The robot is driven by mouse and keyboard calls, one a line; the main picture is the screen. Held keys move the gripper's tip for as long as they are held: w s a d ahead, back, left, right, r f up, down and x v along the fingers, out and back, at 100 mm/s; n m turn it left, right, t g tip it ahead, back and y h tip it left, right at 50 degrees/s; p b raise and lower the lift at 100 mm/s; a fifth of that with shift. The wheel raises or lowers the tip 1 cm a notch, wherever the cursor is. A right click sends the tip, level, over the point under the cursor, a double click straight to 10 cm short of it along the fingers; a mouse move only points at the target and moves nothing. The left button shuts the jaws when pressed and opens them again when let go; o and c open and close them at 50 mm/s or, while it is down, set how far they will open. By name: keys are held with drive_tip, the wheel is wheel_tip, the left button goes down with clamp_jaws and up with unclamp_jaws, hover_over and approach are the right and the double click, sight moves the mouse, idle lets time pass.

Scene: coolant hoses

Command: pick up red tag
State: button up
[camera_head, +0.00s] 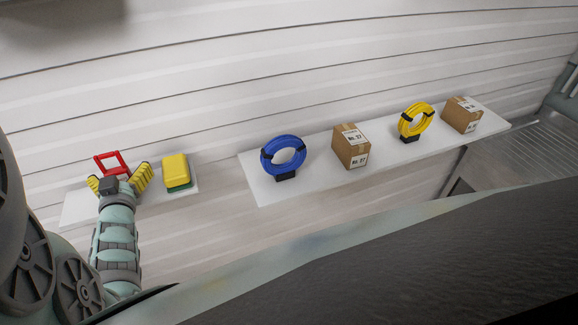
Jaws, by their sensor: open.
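The red tag (112,160) is a red frame shape at the left, standing over the small white shelf (72,209). My gripper (122,180) is open, with its yellow ribbed fingers spread to the left and right just in front of and below the tag. The lower part of the tag is hidden behind my gripper. I cannot tell whether the fingers touch it.
A yellow and green sponge-like block (176,171) sits close to the right of my gripper. A longer white shelf (262,190) holds a blue hose coil (269,164), a cardboard box (350,148), a yellow hose coil (406,123) and another box (461,115). A plank wall stands behind.

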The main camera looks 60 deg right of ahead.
drive_tip(key=shift+w+d, duration=0.15)
drive_tip(key=shift+d, duration=0.1)
drive_tip(key=shift+a, duration=0.15)
drive_tip(key=c, duration=1.4)
drive_tip(key=shift+c, duration=0.5)
